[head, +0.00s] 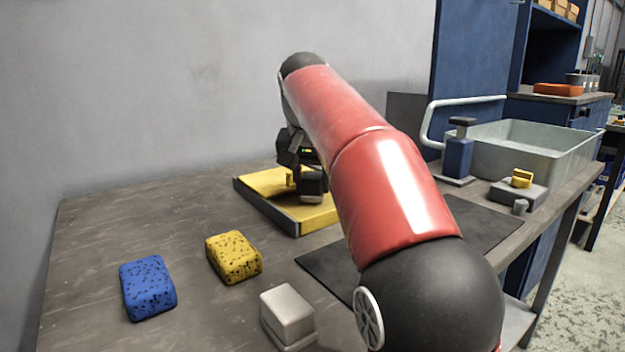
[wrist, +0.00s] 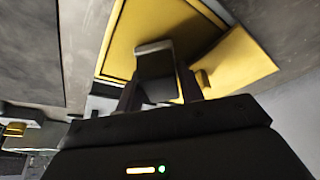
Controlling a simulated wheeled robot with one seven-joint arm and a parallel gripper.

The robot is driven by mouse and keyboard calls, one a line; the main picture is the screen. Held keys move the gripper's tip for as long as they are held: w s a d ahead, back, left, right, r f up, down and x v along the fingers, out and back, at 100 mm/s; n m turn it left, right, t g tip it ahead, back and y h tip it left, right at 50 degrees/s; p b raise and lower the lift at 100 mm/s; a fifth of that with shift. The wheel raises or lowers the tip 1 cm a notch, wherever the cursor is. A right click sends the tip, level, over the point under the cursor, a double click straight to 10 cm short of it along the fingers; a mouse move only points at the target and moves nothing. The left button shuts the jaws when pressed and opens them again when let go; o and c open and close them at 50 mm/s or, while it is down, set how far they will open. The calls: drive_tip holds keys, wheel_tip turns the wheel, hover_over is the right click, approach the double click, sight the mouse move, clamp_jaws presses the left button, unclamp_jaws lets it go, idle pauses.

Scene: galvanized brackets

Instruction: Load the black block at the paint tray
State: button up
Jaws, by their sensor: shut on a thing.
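The black block (head: 312,188) is held in my gripper (head: 303,176) over the yellow paint tray (head: 318,218) at the back of the bench. In the wrist view, the block (wrist: 155,68) sits between the two dark fingers of my gripper (wrist: 158,88), with the tray (wrist: 155,25) behind it. I cannot tell whether the block touches the tray. My red arm hides the tray's right side.
A blue sponge (head: 148,288), a yellow sponge (head: 234,257) and a pale grey block (head: 287,316) lie on the bench in front. A dark mat (head: 480,225) lies partly under my arm. A grey basin (head: 530,148) and a blue pump bottle (head: 458,155) stand at right. The bench's left is clear.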

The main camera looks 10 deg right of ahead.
drive_tip(key=shift+f, duration=0.5)
idle(1.3)
wheel_tip(320, 180, up, 3)
drive_tip(key=shift+f+p, duration=0.15)
drive_tip(key=shift+p, duration=1)
drive_tip(key=shift+r, duration=2.2)
